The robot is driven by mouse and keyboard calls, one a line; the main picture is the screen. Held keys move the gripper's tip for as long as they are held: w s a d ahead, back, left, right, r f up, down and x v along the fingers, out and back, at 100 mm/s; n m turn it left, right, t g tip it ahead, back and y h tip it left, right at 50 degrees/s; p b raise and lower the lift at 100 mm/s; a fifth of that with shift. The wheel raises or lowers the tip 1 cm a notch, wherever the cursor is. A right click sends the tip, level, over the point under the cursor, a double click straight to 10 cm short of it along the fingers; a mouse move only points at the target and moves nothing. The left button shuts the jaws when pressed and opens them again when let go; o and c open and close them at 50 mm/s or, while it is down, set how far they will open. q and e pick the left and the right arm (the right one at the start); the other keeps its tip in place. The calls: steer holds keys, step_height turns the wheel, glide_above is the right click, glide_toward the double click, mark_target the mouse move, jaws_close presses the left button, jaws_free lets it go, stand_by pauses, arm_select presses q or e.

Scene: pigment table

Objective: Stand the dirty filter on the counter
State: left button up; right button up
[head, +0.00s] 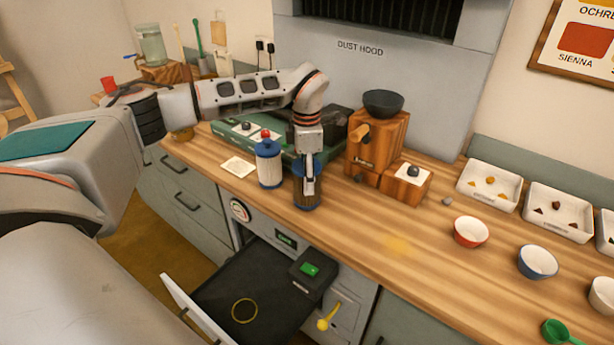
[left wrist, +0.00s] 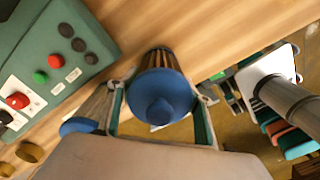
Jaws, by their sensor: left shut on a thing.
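The dirty filter (head: 307,190), brown and pleated with blue end caps, is upright over the counter (head: 390,240) near its front edge. My left gripper (head: 308,174) comes down from above and is shut on it. I cannot tell whether its base touches the wood. In the left wrist view the dirty filter's blue cap (left wrist: 160,95) lies between the two fingers (left wrist: 160,88), with brown pleats behind it. A white filter (head: 268,165) with blue caps stands just left of it; it also shows in the left wrist view (left wrist: 83,126). My right gripper is not in view.
A green machine (head: 225,130) with buttons stands behind the filters. A wooden grinder (head: 372,150) with a dark bowl is to the right. Below, an open drawer (head: 215,290) holds a yellow ring. Trays and bowls line the right; the counter before the grinder is clear.

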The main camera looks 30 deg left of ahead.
arm_select(q)
steer(key=shift+f, duration=0.1)
steer(key=o, duration=1.3)
steer(key=shift+c, duration=0.2)
step_height(320, 180, up, 12)
steer(key=shift+r+b, duration=0.15)
steer(key=shift+b, duration=0.15)
